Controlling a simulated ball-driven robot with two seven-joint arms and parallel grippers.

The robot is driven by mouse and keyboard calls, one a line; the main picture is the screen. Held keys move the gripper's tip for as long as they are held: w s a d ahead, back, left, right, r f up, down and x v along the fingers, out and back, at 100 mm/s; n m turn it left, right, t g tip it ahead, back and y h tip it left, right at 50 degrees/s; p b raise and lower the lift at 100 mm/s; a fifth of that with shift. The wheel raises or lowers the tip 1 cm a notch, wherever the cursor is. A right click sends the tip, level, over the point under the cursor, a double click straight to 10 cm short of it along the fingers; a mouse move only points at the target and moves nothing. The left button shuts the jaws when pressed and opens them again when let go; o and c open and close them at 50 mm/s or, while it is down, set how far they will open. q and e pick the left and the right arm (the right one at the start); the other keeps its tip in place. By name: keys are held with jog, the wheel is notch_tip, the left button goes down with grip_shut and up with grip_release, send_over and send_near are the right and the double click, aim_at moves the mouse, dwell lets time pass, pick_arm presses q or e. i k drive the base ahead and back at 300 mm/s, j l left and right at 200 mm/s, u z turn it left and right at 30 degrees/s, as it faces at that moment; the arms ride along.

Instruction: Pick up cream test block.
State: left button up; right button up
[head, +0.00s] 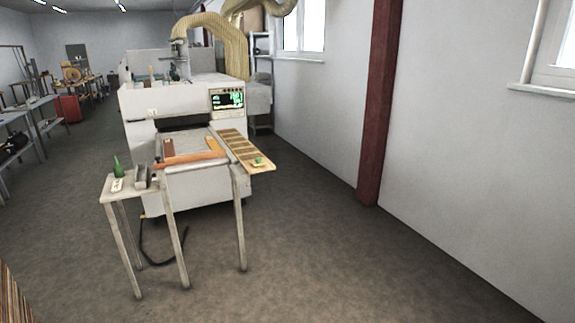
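A small pale, cream-white piece with dark marks (117,185) lies at the front left of a small grey side table (110,196). It may be the cream test block, but it is too small to be sure. A green pointed bottle-like thing (118,169) stands just behind it. A grey block-shaped thing (142,178) lies to its right, apart from it. Neither of my grippers shows in the head view.
Behind the side table stands a large white machine (165,108) with a green-lit screen (228,99). A slatted wooden board (243,150) juts out at its right, with a small green item (258,161). Open floor (330,265) lies in front and right, up to a red column (378,110).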

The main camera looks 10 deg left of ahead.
aim_at(117, 186)
jog(key=i+j+u, duration=0.2)
jog(key=i+u, duration=0.95)
jog(key=i+l+u, duration=0.15)
jog(key=i+u, duration=0.2)
jog(key=i+j, duration=0.15)
jog(key=i, duration=0.35)
jog(key=i+j+z, duration=0.1)
jog(key=i, duration=0.35)
jog(key=i+j, duration=0.25)
jog(key=i, duration=0.25)
jog(key=z, duration=0.05)
